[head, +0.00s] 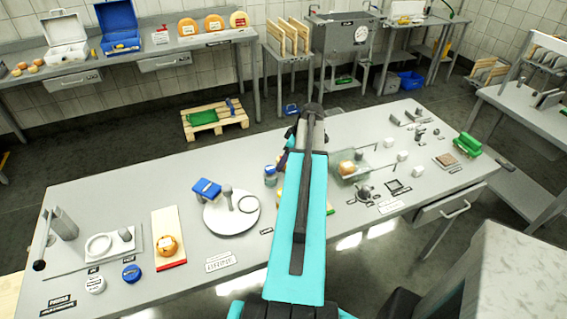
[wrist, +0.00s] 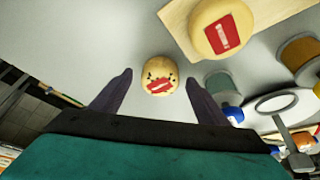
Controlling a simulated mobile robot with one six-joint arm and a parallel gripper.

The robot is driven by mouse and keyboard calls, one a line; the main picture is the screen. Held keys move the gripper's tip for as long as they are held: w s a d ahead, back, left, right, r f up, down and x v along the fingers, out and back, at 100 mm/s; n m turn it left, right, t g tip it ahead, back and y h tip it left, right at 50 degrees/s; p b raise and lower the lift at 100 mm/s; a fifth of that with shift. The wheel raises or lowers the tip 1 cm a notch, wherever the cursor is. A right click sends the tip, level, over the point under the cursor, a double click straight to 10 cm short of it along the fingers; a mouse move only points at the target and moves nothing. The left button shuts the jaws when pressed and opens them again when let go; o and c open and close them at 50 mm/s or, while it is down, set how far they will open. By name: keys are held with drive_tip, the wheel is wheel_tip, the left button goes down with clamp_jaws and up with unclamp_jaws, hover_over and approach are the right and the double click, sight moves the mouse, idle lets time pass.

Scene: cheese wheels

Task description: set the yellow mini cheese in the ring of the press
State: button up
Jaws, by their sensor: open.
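In the wrist view a small yellow cheese (wrist: 158,77) with a red label and dark specks sits on the grey table. In the head view my arm hides this cheese and the fingertips. A white ring (head: 98,246) lies on a plate at the table's left end, beside grey posts and a lever with a black knob; this looks like the press. The ring is far left of my arm and looks empty.
A larger yellow cheese (wrist: 219,27) with a red label is on a wooden board in the wrist view. In the head view an orange cheese (head: 167,245) sits on a red-edged board, right of the ring.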

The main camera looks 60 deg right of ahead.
drive_tip(key=c, duration=1.3)
drive_tip(key=shift+r, duration=0.15)
drive_tip(key=shift+r+b, duration=1.7)
drive_tip(key=shift+r, duration=3.2)
